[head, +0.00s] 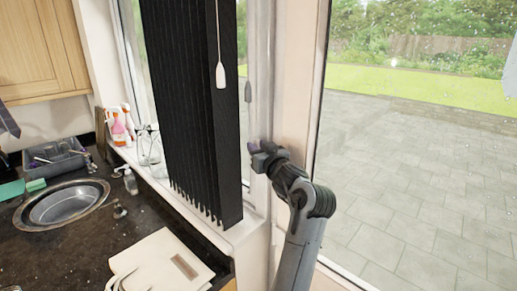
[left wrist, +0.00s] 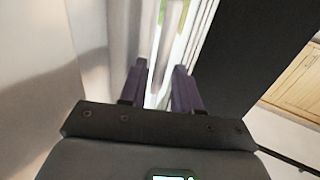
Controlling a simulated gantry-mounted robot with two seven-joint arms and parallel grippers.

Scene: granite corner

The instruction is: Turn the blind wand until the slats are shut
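The blind's dark vertical slats (head: 185,105) hang in front of the window in the head view, stacked close with their lower ends showing as a row of tips. The white wand (head: 221,75) hangs on a thin cord at the right part of the blind. My left gripper (head: 256,150) is below and to the right of the wand's end, beside the pale window frame, apart from the wand. In the left wrist view its two purple fingers (left wrist: 161,70) stand apart with nothing clearly held between them. A dark panel of the blind (left wrist: 250,55) is right of them. My right gripper is not in view.
The pale window post (head: 295,75) is close to my left gripper. Spray bottles (head: 118,127) stand on the sill. A folded cloth-like item (head: 160,262) lies at the counter's front.

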